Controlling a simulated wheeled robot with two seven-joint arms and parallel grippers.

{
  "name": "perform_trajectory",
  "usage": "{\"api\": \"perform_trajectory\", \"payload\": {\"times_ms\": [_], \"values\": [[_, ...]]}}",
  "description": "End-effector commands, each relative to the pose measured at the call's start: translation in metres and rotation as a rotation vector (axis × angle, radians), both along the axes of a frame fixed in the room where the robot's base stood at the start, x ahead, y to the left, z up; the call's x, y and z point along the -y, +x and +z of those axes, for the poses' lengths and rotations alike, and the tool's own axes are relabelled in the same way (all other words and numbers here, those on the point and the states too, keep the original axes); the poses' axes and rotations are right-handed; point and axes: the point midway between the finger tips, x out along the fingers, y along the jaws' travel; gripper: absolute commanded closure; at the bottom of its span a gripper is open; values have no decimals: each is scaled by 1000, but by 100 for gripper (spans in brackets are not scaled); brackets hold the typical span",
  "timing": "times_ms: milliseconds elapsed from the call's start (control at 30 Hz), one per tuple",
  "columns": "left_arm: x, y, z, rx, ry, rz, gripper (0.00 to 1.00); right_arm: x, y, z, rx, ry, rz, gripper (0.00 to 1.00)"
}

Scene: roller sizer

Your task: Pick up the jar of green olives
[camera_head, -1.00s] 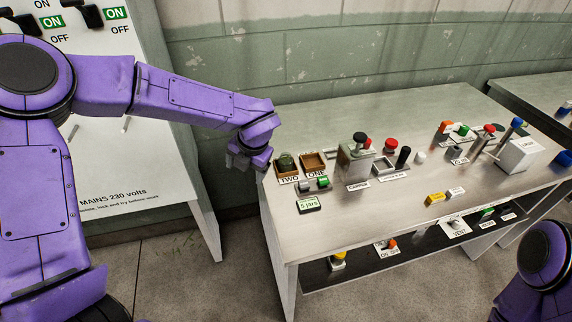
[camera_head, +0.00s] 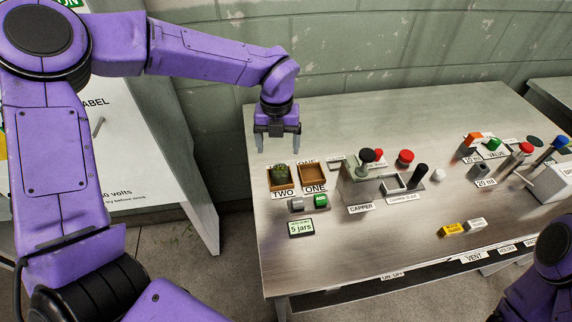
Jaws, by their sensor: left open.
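The jar of green olives (camera_head: 279,173) is a small dark green jar. It stands in the left wooden tray (camera_head: 270,186), behind the label TWO, near the left end of the steel bench. My left gripper (camera_head: 277,146) points down with its fingers apart and empty. In the picture it is just above the jar, seemingly behind and over it; the exact height gap is hard to judge. My right arm shows at the lower right corner, but its gripper is out of view.
An empty wooden tray (camera_head: 312,177) labelled ONE is right beside the jar's tray. A capper (camera_head: 361,182) with black and red knobs stands further right. A green button (camera_head: 321,201) and a "5 jars" display (camera_head: 301,228) are in front. The bench's back strip is clear.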

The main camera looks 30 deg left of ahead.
Motion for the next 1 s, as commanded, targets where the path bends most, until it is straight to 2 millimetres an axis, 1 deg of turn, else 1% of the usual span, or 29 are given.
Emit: {"api": "perform_trajectory", "payload": {"times_ms": [33, 100, 267, 400, 500, 600, 767, 800, 867, 900, 1000], "values": [[1, -1, -9, -5, 1, -3, 18, 0, -1, 2, -1, 0, 0, 57], [2, 0, -22, -5, 2, -4, 18, 0, -1, 4, -1, 0, 0, 57], [3, 0, -41, -4, 1, -5, 18, 0, -1, 7, -2, 0, 0, 57], [6, 0, -65, -6, 4, -6, 18, 0, -1, 18, -1, 0, 0, 57], [5, 0, -82, -3, 3, -3, 18, 0, 0, 19, -1, 0, 0, 57], [5, 0, -89, -2, 1, -2, 18, 0, 0, 19, -1, 0, 0, 57], [4, 0, -90, 0, 1, -1, 18, 0, -1, 18, -1, 0, 0, 57], [4, 0, -90, 0, 1, -1, 22, 0, 0, 18, -1, 0, 0, 57], [4, 0, -90, 0, 1, -2, 41, 0, 0, 18, -1, 0, 0, 57], [4, 0, -90, 0, 1, -1, 54, 0, 0, 18, -1, 0, 0, 57], [4, 0, -90, 0, 1, -1, 83, 0, 0, 18, -1, 0, 0, 57]]}}
